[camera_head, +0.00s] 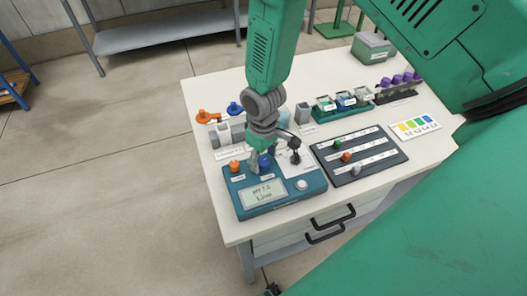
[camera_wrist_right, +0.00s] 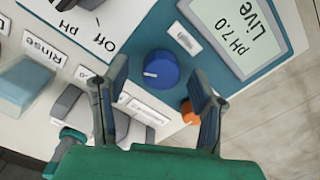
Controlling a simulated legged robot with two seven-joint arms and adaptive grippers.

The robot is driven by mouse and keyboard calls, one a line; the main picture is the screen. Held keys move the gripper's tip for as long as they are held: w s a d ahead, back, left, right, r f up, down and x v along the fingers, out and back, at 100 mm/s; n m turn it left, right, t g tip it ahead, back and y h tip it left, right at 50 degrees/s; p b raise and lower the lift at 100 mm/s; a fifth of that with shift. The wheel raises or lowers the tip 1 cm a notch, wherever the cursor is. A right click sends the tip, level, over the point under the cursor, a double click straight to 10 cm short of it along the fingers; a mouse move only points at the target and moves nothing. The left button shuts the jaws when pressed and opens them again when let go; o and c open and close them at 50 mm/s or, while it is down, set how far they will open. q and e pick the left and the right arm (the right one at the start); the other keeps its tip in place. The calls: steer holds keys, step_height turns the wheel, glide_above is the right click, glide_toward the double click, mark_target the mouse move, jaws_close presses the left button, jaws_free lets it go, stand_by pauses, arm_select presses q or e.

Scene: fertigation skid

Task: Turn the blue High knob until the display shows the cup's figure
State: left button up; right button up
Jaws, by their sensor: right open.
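The teal meter (camera_head: 285,203) sits near the bench's front corner. Its display (camera_head: 263,194) reads "pH 7.0 Live"; it also shows in the wrist view (camera_wrist_right: 238,32). The blue knob (camera_head: 265,163) is on the meter's top beside an orange knob (camera_head: 234,166). In the wrist view the blue knob (camera_wrist_right: 161,70) lies between and just beyond the fingertips of my right gripper (camera_wrist_right: 157,76), which is open and empty. The orange knob (camera_wrist_right: 189,113) is partly behind one finger. In the head view my right gripper (camera_head: 256,158) is over the knobs. My left gripper is not in view.
A dark slider panel (camera_head: 357,155) stands right of the meter. A probe holder (camera_head: 294,150) is close to my right gripper. Orange and blue valves (camera_head: 235,108), small trays (camera_head: 345,103), purple-capped bottles (camera_head: 398,82) and a colour chart (camera_head: 415,126) are on the bench.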

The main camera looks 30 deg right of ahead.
mark_target(264, 161)
step_height(264, 161, up, 11)
steer(key=shift+f, duration=0.15)
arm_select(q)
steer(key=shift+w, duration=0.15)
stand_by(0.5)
